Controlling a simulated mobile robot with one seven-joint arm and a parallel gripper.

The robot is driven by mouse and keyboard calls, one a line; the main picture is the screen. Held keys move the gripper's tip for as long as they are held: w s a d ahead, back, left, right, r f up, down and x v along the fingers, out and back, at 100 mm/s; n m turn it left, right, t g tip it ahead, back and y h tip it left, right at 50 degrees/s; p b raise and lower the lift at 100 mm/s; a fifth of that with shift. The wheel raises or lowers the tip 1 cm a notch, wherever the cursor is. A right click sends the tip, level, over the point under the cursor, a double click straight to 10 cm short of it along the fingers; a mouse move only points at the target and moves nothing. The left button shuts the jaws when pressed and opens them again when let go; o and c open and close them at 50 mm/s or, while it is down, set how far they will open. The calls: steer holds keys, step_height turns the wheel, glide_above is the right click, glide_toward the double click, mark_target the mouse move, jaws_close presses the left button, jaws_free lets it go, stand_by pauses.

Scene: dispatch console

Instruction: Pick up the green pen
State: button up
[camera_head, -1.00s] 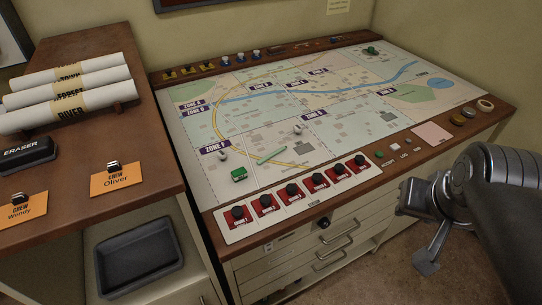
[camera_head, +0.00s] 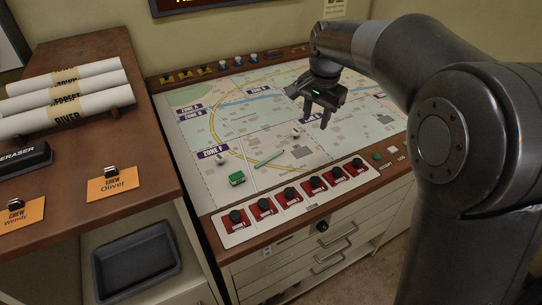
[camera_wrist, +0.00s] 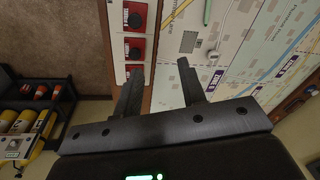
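The green pen (camera_head: 269,158) lies flat on the map of the console, right of the small green block and near the Zone F label. One end of it shows at the top of the wrist view (camera_wrist: 207,12). My gripper (camera_head: 316,121) is above the map, to the right of the pen and apart from it. Its two fingers are spread with nothing between them, as the wrist view also shows (camera_wrist: 160,88).
The green block (camera_head: 237,178) and a small white piece (camera_head: 221,157) sit near the pen. A row of red panels with black knobs (camera_head: 291,193) runs along the front edge. A side desk (camera_head: 130,180) with rolled maps (camera_head: 65,100) stands at left.

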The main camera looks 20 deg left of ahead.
steer(key=w+a+f+m+g, duration=0.1)
steer(key=w+a+f, duration=0.4)
steer(key=a, duration=0.4)
steer(key=m, duration=0.1)
glide_above(264, 160)
step_height(264, 160, down, 7)
steer(key=shift+g+h, duration=0.3)
steer(key=shift+h, duration=0.1)
step_height(264, 160, down, 11)
steer(key=shift+r, duration=0.1)
jaws_close()
